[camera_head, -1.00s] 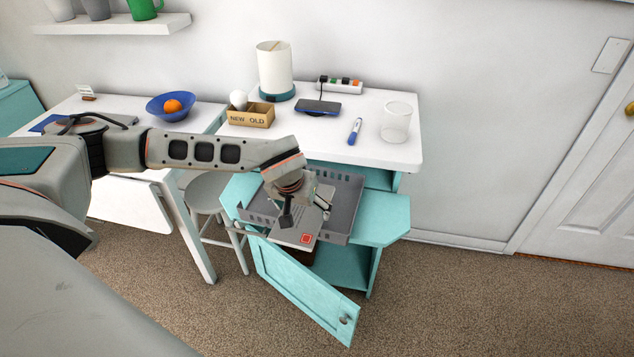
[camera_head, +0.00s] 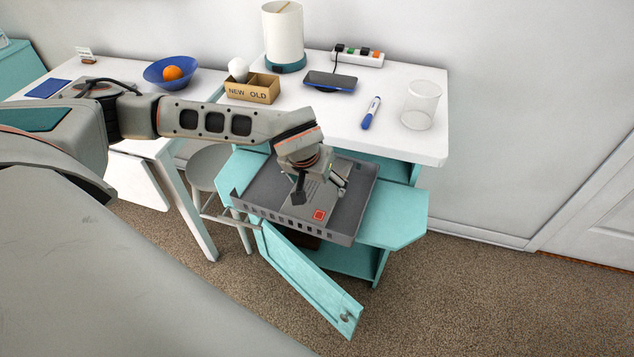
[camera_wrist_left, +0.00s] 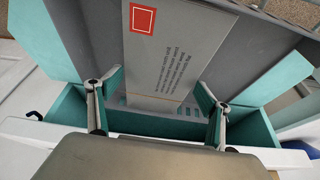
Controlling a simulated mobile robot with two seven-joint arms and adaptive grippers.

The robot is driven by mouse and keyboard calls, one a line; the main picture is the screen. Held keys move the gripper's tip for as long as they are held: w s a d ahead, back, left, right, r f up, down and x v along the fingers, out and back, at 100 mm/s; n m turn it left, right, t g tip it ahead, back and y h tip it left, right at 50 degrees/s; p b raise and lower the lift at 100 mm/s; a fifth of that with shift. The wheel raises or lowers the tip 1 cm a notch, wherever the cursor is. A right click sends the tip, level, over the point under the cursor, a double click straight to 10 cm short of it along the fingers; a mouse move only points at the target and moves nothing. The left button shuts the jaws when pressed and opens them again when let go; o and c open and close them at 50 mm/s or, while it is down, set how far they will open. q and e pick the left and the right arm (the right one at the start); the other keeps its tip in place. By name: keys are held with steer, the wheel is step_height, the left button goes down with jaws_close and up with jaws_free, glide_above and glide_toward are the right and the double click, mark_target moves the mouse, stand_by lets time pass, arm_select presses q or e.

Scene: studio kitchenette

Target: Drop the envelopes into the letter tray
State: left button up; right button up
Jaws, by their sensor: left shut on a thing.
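One pale grey envelope (camera_head: 322,201) with a red square stamp and printed lines is in the head view. My left gripper (camera_head: 320,185) is shut on it, and the gripper hides part of it. The grey letter tray (camera_head: 355,238), with slotted walls, is beneath them, and the envelope shows inside the tray's outline. I cannot tell whether the envelope touches the tray floor. The left wrist view shows the envelope (camera_wrist_left: 180,55) beyond my left fingers (camera_wrist_left: 160,90). No other envelope can be made out. My right gripper is not in view.
The tray rests on a teal pull-out shelf (camera_head: 395,218) below the white worktop (camera_head: 400,148). A teal cabinet door (camera_head: 305,280) hangs open beneath. A stool (camera_head: 208,168) stands left.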

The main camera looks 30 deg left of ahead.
arm_select(q)
steer(key=shift+w+a+f, duration=0.1)
steer(key=shift+w+f, duration=0.1)
steer(key=shift+f, duration=0.3)
steer(key=shift+r, duration=0.15)
steer(key=shift+s, duration=0.15)
steer(key=shift+f, duration=0.45)
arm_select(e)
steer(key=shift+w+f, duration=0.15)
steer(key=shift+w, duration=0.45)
arm_select(q)
steer(key=shift+f, duration=0.15)
steer(key=o, duration=1.1)
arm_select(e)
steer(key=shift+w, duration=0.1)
